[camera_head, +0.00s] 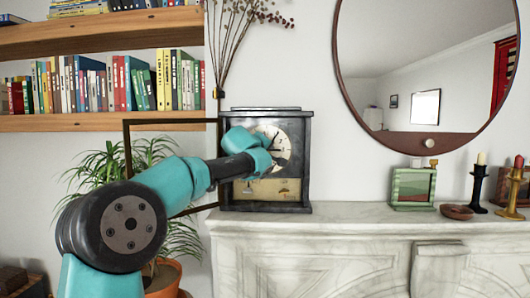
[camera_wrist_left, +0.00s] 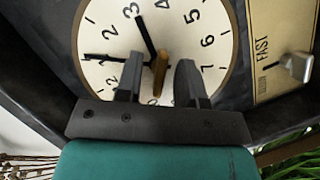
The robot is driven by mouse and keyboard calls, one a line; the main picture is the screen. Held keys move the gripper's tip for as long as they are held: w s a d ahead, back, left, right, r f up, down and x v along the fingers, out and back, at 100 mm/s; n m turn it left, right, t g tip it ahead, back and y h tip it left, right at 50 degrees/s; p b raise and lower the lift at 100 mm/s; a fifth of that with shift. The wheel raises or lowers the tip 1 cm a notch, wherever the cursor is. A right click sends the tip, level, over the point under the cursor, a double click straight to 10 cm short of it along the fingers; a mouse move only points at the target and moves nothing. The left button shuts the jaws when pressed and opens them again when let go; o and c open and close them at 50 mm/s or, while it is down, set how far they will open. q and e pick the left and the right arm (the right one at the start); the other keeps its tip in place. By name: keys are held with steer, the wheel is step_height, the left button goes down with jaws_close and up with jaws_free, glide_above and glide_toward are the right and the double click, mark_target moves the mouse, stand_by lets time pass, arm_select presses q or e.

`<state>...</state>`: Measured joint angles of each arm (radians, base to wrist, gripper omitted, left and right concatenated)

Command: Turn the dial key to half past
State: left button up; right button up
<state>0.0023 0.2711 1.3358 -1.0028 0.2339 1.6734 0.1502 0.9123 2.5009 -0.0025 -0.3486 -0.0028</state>
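The clock (camera_head: 293,190), in a dark case, stands on the left end of the mantel. Its pale dial (camera_head: 284,140) is partly hidden by my left gripper (camera_head: 262,147) in the head view. In the left wrist view the dial (camera_wrist_left: 103,72) appears turned sideways, with one thick black hand pointing up near the 3 and a thinner one pointing left. The brass dial key (camera_wrist_left: 160,70) stands at the dial's centre. My left gripper (camera_wrist_left: 158,72) is open, with one finger on each side of the key and gaps visible. My right gripper is out of view.
The clock's framed door (camera_head: 128,160) stands open at left. A silver lever (camera_wrist_left: 295,67) sits beside "FAST" on the gold panel. A green frame (camera_head: 413,188) and candlesticks (camera_head: 478,188) stand farther right on the mantel (camera_head: 350,214); the stretch between is clear.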

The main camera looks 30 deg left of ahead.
arm_select(q)
jaws_close()
